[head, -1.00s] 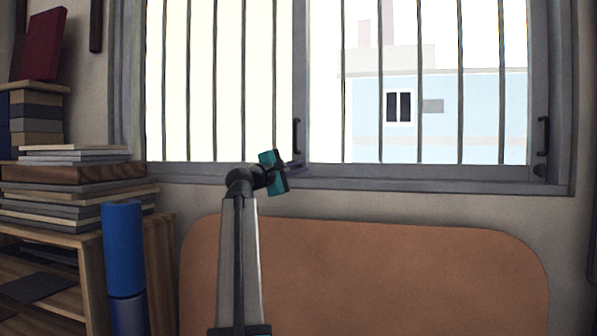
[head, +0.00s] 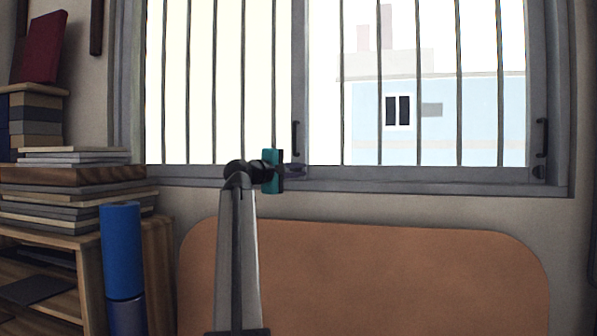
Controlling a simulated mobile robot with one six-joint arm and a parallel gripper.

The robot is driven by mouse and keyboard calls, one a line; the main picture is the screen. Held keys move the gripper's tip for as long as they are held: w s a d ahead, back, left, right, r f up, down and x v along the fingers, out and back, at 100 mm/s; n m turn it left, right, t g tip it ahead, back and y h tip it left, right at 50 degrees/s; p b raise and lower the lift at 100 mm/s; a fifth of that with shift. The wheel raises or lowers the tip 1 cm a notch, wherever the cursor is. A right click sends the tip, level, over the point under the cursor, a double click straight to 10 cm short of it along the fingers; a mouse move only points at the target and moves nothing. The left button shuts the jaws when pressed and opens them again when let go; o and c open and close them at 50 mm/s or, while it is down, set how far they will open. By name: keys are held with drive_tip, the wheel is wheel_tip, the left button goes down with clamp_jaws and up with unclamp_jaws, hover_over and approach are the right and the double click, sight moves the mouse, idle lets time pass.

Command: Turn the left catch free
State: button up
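My gripper (head: 298,171) reaches up to the foot of the window's middle post (head: 301,90). Its teal body is upright, and its small dark fingers point right, over the bottom of the post. They are too small and dark to show whether they are apart or closed. The left catch cannot be made out; the fingers cover the place at the foot of the post that matches where the right catch (head: 539,171) sits. That one is a small dark round piece low on the right post. A black handle (head: 295,138) stands just above my gripper.
Vertical bars cross the window above the grey sill (head: 420,183). A brown rounded panel (head: 400,275) is below it. At left are a wooden shelf (head: 160,265), stacked books (head: 70,195) and a blue cylinder (head: 122,250). Another black handle (head: 541,138) is at right.

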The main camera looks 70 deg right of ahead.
drive_tip(key=o, duration=0.4)
drive_tip(key=shift+w+d, duration=0.15)
drive_tip(key=shift+w, duration=0.05)
drive_tip(key=shift+c, duration=0.2)
drive_tip(key=shift+w+d, duration=0.1)
drive_tip(key=b+v, duration=0.2)
drive_tip(key=v, duration=1.2)
drive_tip(key=shift+b, duration=0.4)
